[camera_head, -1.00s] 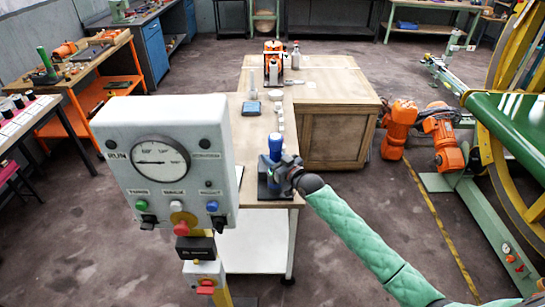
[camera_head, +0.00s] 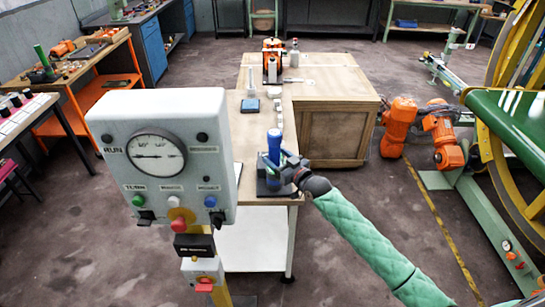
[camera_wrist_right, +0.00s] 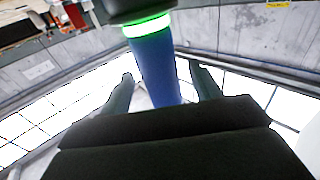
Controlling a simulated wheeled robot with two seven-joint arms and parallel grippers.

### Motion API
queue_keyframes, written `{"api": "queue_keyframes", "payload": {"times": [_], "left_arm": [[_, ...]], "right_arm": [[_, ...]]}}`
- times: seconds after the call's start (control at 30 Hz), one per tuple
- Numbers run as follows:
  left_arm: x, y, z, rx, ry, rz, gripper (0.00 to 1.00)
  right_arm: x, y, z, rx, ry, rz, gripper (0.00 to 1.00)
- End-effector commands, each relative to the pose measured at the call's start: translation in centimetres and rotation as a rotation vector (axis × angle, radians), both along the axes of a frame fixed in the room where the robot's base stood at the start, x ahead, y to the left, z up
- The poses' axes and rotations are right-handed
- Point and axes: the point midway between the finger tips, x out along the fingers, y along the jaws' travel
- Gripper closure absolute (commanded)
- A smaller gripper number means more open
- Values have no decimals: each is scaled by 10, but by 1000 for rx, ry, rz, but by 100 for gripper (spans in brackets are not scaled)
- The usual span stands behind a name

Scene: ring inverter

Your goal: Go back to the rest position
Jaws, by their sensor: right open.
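My right gripper (camera_head: 280,168) comes in from the lower right at the front of the narrow table. Its fingers are open on either side of a blue cylindrical handle (camera_head: 275,142) that stands upright over a dark base (camera_head: 264,187). In the right wrist view, the blue cylinder (camera_wrist_right: 155,65) with a glowing green ring stands between the two spread fingers (camera_wrist_right: 163,84), with gaps visible at both sides. My left gripper is not in view.
A grey control box (camera_head: 200,115) with a gauge and buttons stands close at the left. A wooden crate (camera_head: 335,137) is behind my right arm. A blue-topped item (camera_head: 250,106) lies farther along the table.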

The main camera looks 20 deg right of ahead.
Motion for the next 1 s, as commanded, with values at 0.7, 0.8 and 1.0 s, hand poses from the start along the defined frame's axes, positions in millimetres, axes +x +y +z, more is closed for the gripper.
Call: {"api": "queue_keyframes", "payload": {"times": [0.7, 0.8, 1.0], "left_arm": [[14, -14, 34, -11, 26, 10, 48], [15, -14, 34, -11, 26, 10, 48], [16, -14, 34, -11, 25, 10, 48]], "right_arm": [[-54, -8, -13, -15, 43, 2, 37], [-79, 7, -36, -47, 128, 2, 37], [-157, 36, -91, -147, 373, -15, 37]]}}
